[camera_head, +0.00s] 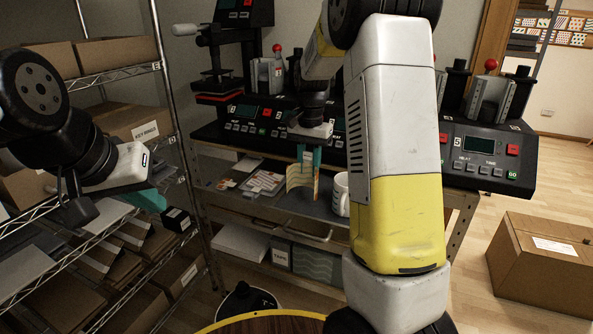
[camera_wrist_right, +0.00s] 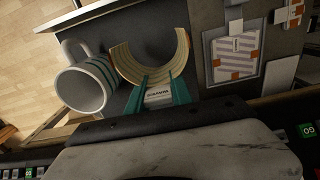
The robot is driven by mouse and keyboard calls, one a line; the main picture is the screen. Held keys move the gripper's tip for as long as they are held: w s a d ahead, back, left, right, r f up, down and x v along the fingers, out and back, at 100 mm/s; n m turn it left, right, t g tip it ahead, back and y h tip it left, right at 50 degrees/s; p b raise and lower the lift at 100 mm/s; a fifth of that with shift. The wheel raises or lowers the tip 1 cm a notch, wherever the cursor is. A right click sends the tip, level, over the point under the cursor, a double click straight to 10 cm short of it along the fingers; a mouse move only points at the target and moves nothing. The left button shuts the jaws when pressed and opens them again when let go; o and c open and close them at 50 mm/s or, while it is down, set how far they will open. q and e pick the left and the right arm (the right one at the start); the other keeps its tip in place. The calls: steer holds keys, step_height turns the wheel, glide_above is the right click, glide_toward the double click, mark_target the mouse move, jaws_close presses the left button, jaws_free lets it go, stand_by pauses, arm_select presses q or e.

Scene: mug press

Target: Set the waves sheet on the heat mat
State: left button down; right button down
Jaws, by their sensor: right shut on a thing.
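The waves sheet (camera_head: 299,178) is a cream and tan curved sheet. In the right wrist view it shows as a bent, striped arc (camera_wrist_right: 153,62). My right gripper (camera_head: 308,158) is shut on it with teal fingers, which also show in the wrist view (camera_wrist_right: 158,88). A flat dark grey surface (camera_head: 302,203), likely the heat mat, lies below it on the bench; whether they touch is unclear. A white mug (camera_head: 341,193) with teal bands stands beside the sheet, and it also shows in the wrist view (camera_wrist_right: 88,88). My left gripper (camera_head: 148,198) is at the left shelves, its opening unclear.
Flat printed packs (camera_head: 262,183) lie left of the sheet; one shows in the wrist view (camera_wrist_right: 235,57). Mug presses with control panels (camera_head: 487,158) stand behind on the bench. A wire rack (camera_head: 165,75) with boxes is at left. A cardboard box (camera_head: 545,262) sits on the floor at right.

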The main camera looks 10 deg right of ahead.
steer(key=shift+w+f, duration=0.35)
steer(key=shift+w, duration=0.45)
steer(key=shift+f, duration=1.5)
steer(key=shift+f, duration=0.2)
steer(key=c, duration=1.1)
jaws_free()
steer(key=shift+c, duration=0.2)
steer(key=shift+r, duration=0.1)
